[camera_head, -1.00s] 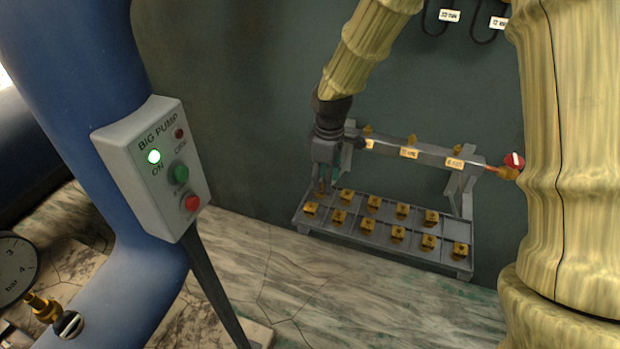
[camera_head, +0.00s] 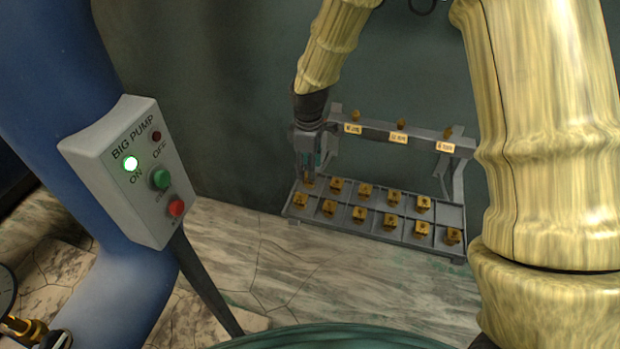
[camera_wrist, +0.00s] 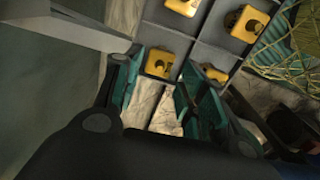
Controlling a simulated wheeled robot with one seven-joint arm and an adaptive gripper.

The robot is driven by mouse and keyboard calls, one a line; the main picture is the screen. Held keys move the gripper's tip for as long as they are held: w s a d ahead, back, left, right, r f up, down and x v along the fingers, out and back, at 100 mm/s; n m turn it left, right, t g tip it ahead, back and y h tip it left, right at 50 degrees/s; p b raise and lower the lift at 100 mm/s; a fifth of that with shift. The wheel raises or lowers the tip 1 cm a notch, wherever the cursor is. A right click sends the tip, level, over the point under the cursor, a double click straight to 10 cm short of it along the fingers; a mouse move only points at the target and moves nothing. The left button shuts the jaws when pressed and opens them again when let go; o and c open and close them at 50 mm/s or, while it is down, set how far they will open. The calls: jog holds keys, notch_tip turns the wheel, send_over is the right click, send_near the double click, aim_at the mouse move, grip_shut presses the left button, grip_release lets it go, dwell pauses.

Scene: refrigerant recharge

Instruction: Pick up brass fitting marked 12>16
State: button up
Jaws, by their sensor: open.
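Several brass fittings lie in the two rows of a grey compartment tray (camera_head: 380,237); one is in the front row (camera_head: 359,214). Any 12>16 marking is too small to read, so I cannot tell which fitting is the named one. My gripper (camera_head: 309,178) points down at the tray's back left end. In the wrist view, my gripper (camera_wrist: 157,88) is open and empty, with its teal fingers apart. One brass fitting (camera_wrist: 160,62) shows just beyond the gap between the fingertips. Another fitting (camera_wrist: 214,73) is beside the right finger, partly hidden by it.
A grey rail (camera_head: 375,132) with small labels and brass pieces stands behind the tray. A grey control box (camera_head: 130,170) marked BIG PUMP, with a lit green lamp, is at left on a blue pipe (camera_head: 50,70). A teal rounded edge (camera_head: 330,338) is at the bottom.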

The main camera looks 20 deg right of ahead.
jog(key=shift+d+f+p, duration=0.1)
jog(key=shift+f+p, duration=0.35)
jog(key=shift+f, duration=1.8)
jog(key=c, duration=0.9)
jog(key=shift+r, duration=0.1)
